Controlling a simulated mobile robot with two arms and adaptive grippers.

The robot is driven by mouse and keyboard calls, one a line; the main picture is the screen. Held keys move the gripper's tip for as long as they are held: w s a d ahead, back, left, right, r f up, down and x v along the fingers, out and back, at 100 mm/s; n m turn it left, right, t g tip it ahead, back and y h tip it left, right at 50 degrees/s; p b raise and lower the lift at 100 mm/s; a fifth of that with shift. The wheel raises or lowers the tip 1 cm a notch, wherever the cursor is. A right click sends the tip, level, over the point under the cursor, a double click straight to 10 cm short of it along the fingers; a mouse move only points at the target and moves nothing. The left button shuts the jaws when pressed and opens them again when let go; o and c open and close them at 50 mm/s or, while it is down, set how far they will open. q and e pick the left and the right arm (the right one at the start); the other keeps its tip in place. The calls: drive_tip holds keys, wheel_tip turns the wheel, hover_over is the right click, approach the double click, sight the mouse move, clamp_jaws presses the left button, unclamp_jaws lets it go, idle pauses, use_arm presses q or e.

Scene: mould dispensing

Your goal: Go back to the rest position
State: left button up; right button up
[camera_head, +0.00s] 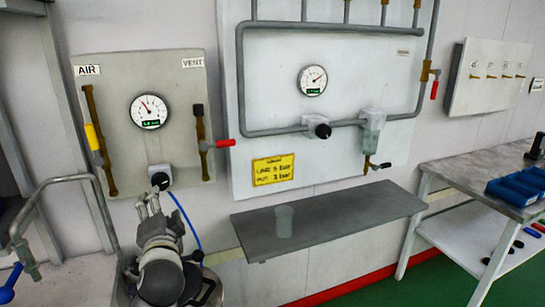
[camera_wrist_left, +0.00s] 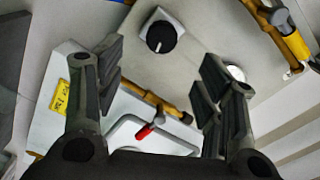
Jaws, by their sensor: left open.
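My left gripper (camera_head: 148,203) is raised in front of the lower part of the left wall panel (camera_head: 120,80). In the left wrist view its two dark fingers (camera_wrist_left: 155,85) stand wide apart with nothing between them. The black knob (camera_head: 160,180) on its pale square base is just above and right of the fingers in the head view. In the left wrist view the knob (camera_wrist_left: 161,37) lies beyond the fingers, not gripped. My right gripper is in neither view.
A grey shelf (camera_head: 350,212) with a clear cup (camera_head: 284,222) juts from the wall at right. The larger panel (camera_head: 260,100) carries pipes, a gauge (camera_head: 312,80) and a red-handled valve. A bench (camera_head: 460,170) with blue bins stands far right. A bent metal pipe (camera_head: 60,183) rises at left.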

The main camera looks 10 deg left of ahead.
use_arm(q)
drive_tip(key=s+d+f+n+g+h, duration=0.1)
drive_tip(key=s+d+f+g+h, duration=0.2)
drive_tip(key=s+f, duration=0.5)
drive_tip(key=s+d+f+n+g+h, duration=0.15)
drive_tip(key=s+d+f, duration=0.25)
drive_tip(key=f, duration=0.8)
drive_tip(key=s+d+f+n+g+h, duration=0.1)
drive_tip(key=s+d+f+g+h, duration=0.3)
drive_tip(key=s, duration=0.6)
drive_tip(key=s+d+f+n+g+h, duration=0.1)
drive_tip(key=s+d+f+g+h, duration=0.15)
drive_tip(key=s+d+f, duration=0.6)
drive_tip(key=s+a+f+g+y, duration=0.1)
drive_tip(key=a+f, duration=0.1)
drive_tip(key=f, duration=1)
drive_tip(key=s+a+f+g, duration=0.1)
drive_tip(key=s+a+f, duration=0.1)
drive_tip(key=f, duration=1)
drive_tip(key=s+a+f+g, duration=0.1)
drive_tip(key=s+a+f, duration=0.1)
drive_tip(key=s+f, duration=1.4)
drive_tip(key=shift+s+a+f, duration=0.3)
drive_tip(key=shift+s, duration=0.1)
drive_tip(key=shift+m, duration=0.25)
